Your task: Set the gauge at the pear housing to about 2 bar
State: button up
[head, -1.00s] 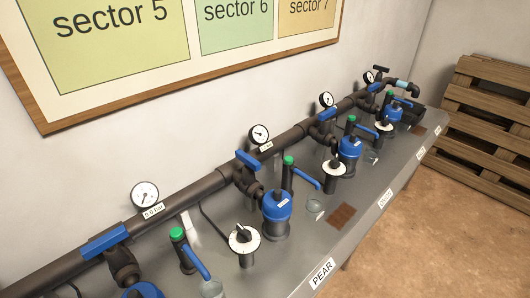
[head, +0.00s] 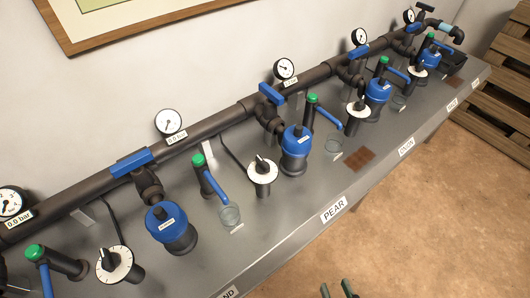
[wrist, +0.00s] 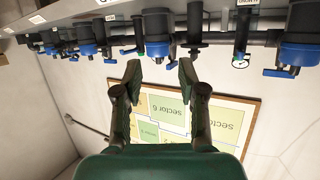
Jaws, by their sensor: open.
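The PEAR label (head: 334,209) is on the bench's front edge. The blue-topped housing (head: 297,148) lies back from it, with a blue lever (head: 271,94) on the pipe behind. A round gauge (head: 284,69) sits just past that lever; its reading is too small to tell. A white dial with a black knob (head: 263,172) stands left of the housing. My gripper (wrist: 160,80) is open and empty in the wrist view, its fingers apart below the upside-down fittings. Its dark green tips (head: 337,290) show at the head view's bottom edge, apart from the bench.
Another gauge (head: 169,122), labelled 0.0 bar, and another blue housing (head: 173,228) stand to the left. Green-capped taps, glasses and levers crowd the metal bench (head: 285,208). A brown patch (head: 360,159) lies on it. Wooden pallets (head: 510,75) stand at right; the floor before the bench is clear.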

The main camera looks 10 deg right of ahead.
jog(key=w, duration=0.8)
jog(key=n+g+y, duration=0.2)
jog(key=n+y, duration=0.4)
send_near(264, 163)
jog(key=x, duration=1)
jog(key=shift+w+a+f, duration=0.15)
jog(key=shift+w+f, duration=0.05)
jog(key=shift+w, duration=0.1)
grip_shut()
